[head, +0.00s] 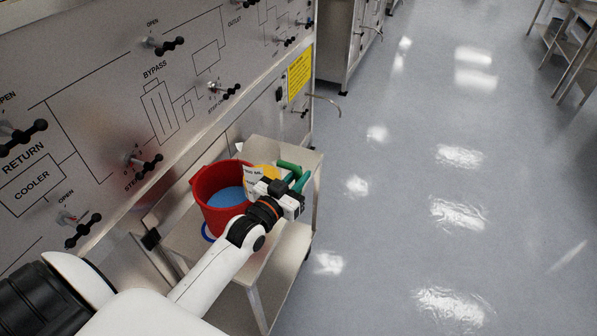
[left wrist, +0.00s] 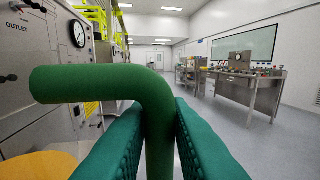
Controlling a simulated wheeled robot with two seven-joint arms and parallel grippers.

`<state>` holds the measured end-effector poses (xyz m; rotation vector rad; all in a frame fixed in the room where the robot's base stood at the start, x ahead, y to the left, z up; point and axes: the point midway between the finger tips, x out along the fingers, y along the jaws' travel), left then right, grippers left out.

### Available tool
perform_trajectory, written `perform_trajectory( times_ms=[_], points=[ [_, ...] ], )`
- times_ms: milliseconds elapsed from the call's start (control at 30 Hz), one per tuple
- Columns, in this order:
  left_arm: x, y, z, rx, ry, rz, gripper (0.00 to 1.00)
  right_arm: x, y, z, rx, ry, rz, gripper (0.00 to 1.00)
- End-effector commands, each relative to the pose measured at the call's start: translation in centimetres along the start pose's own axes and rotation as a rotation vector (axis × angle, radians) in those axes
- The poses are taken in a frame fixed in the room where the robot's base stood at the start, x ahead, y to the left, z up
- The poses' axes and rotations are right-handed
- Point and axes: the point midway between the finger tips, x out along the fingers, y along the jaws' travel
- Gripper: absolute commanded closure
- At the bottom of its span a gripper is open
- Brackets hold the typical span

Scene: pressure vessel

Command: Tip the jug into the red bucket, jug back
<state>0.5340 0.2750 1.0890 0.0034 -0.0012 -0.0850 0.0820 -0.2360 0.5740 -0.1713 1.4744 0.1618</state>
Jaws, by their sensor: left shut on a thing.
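The red bucket (head: 205,190) stands on a small metal cart and has something blue inside it. The yellow jug (head: 262,174) is at the bucket's right side, with a white label towards me; it looks about upright. My wrist hides its lower part, so I cannot tell if it touches the cart. My left gripper (head: 297,184) is shut on the jug's green handle (head: 288,166). In the left wrist view the green handle (left wrist: 105,84) runs down between the teal fingers (left wrist: 160,140), and a yellow edge of the jug (left wrist: 38,166) shows at lower left. My right gripper is out of view.
The metal cart (head: 263,285) stands against a panel (head: 110,95) with several black valve handles. A blue ring-like thing (head: 206,233) shows below the bucket. A thin curved rod (head: 327,99) juts out beyond the cart. The floor (head: 400,220) to the right is clear.

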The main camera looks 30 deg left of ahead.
Motion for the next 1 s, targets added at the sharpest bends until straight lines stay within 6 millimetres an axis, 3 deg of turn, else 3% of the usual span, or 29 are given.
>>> perform_trajectory(
  times_ms=[267, 1000],
  points=[
    [-0.1, 0.0, 0.3, 0.001, 0.0, 0.001, 1.0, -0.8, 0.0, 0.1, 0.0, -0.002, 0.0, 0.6],
    [-0.7, 3.3, 4.8, -0.37, -0.074, 0.001, 1.0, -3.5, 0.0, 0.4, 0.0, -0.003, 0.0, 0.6]
  ],
)
